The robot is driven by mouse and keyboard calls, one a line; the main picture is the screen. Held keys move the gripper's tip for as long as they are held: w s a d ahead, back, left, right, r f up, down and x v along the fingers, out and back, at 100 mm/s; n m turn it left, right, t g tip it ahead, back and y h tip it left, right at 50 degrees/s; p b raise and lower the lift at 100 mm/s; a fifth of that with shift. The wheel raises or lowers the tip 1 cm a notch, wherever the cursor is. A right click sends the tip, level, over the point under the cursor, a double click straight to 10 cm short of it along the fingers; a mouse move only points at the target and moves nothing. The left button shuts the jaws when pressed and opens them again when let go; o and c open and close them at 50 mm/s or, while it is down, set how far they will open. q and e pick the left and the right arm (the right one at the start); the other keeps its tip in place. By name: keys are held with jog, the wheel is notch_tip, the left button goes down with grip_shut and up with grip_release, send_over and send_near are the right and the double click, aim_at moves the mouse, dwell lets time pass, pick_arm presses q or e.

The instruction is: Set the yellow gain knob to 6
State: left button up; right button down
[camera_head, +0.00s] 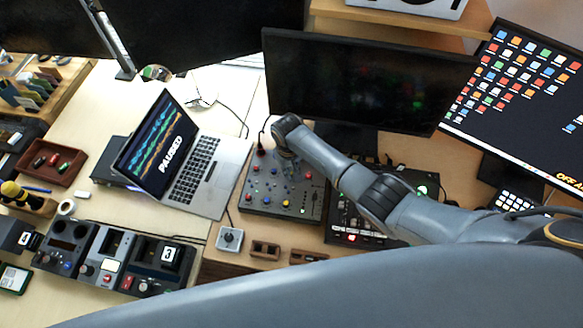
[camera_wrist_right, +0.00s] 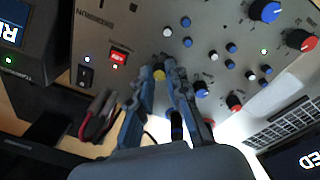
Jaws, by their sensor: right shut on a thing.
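The knob's pointer and scale are too small to read. The knob sits on a grey mixer panel (camera_wrist_right: 140,30), which also shows in the head view (camera_head: 264,207). My left gripper is not in view.
Blue, red and white knobs crowd the panel, such as a blue knob (camera_wrist_right: 265,11) and a red knob (camera_wrist_right: 235,101). A laptop (camera_head: 228,165) stands left of the mixer. A monitor (camera_head: 365,85) stands behind it. A black device (camera_head: 350,225) is to its right.

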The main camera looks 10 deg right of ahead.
jog(key=shift+m+p, duration=0.3)
jog(key=shift+m, duration=0.9)
jog(key=c, duration=1.3)
grip_release()
jog(key=shift+r, duration=0.45)
notch_tip(320, 180, up, 11)
jog(key=shift+a, duration=0.3)
jog(key=shift+s, duration=0.15)
